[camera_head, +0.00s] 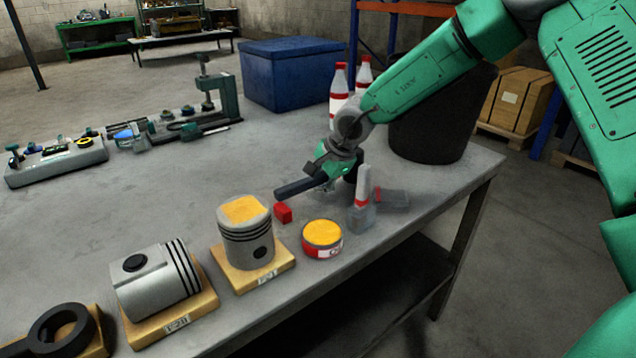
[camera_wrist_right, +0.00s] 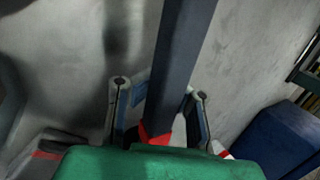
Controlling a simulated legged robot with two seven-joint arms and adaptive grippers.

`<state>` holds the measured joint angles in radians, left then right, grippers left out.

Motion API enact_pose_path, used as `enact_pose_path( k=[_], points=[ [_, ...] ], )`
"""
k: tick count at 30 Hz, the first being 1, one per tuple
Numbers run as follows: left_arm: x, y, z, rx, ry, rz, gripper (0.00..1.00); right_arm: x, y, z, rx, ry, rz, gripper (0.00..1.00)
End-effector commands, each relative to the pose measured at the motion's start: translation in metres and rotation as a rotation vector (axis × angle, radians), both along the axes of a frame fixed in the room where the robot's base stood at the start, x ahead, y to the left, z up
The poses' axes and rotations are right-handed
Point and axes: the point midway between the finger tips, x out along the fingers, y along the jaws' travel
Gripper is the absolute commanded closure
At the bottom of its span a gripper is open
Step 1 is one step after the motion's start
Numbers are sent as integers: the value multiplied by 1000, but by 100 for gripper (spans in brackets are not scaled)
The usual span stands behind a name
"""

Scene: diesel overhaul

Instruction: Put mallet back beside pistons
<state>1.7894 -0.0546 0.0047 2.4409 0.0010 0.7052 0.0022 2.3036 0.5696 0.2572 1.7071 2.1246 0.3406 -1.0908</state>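The mallet shows as a long dark grey bar (camera_head: 300,187) in the head view, at the right gripper and slanting left. In the right wrist view the bar (camera_wrist_right: 178,70) runs between the fingers and out past the top edge. My right gripper (camera_head: 335,172) appears shut on it; the fingertips (camera_wrist_right: 160,95) flank the bar. The rest of the mallet is hard to make out. An upright piston (camera_head: 245,232) stands on a wooden base, left of and nearer than the bar. A second piston (camera_head: 155,282) lies on another base further left. My left gripper is out of view.
A red block (camera_head: 283,213) sits just below the bar's end, beside a yellow-topped tin (camera_head: 322,236). A clear bottle (camera_head: 361,200) stands close to the gripper. A black bin (camera_head: 432,125) and blue crate (camera_head: 290,75) stand behind. The middle of the table is clear.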

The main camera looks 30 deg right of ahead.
Motion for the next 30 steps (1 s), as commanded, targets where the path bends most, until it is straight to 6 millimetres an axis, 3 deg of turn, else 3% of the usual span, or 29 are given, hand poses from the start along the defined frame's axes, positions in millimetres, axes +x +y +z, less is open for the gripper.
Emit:
enact_pose_path(
  k=[14, 30],
  points=[
    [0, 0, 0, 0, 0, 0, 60, 0, 1, 0, -1, -2, 2, 100],
    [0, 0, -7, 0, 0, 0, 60, 1, 1, -20, 0, -2, 1, 100]
  ],
)
